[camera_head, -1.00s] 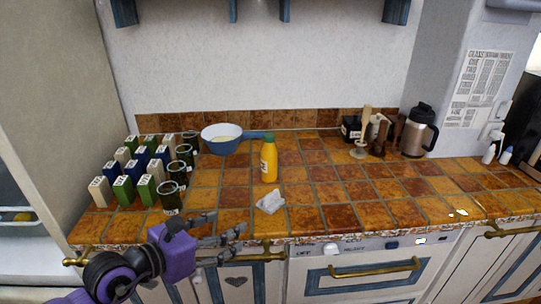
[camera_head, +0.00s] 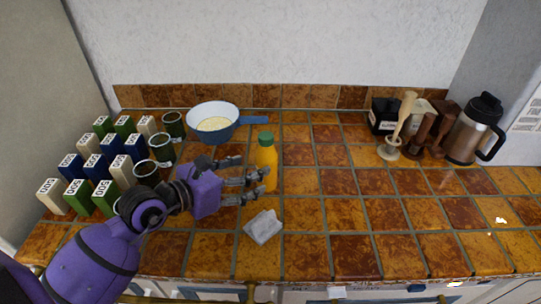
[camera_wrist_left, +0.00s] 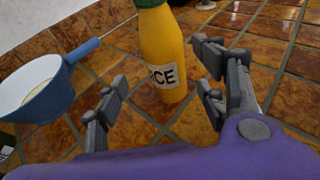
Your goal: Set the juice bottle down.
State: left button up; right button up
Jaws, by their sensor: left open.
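The juice bottle (camera_head: 266,168) is yellow with a green cap and stands upright on the tiled counter. In the left wrist view the bottle (camera_wrist_left: 165,60) shows a white label with the letters "CE" and stands just beyond and between the fingers. My left gripper (camera_head: 256,187) is open beside the bottle, on its left in the head view. In the left wrist view the fingers (camera_wrist_left: 160,95) are spread wide, with gaps to the bottle on both sides. My right gripper is not in view.
A blue pan (camera_head: 213,128) with pale contents stands behind the gripper. Several cartons (camera_head: 105,165) and dark cups (camera_head: 147,172) stand at the left. A steel jug (camera_head: 470,135) and wooden tools stand at the right. The middle right counter is clear.

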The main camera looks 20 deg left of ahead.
pick_arm(q)
jog(key=shift+w+d+f, duration=0.15)
jog(key=shift+w+d, duration=0.4)
jog(key=x, duration=0.2)
jog(key=p+x, duration=0.1)
jog(key=x, duration=0.2)
jog(key=shift+s+d+f, duration=0.1)
jog(key=shift+d+f, duration=0.05)
jog(key=shift+f, duration=0.1)
jog(key=c, duration=1.6)
jog(key=shift+r, duration=0.1)
grip_shut()
jog(key=shift+r, duration=0.1)
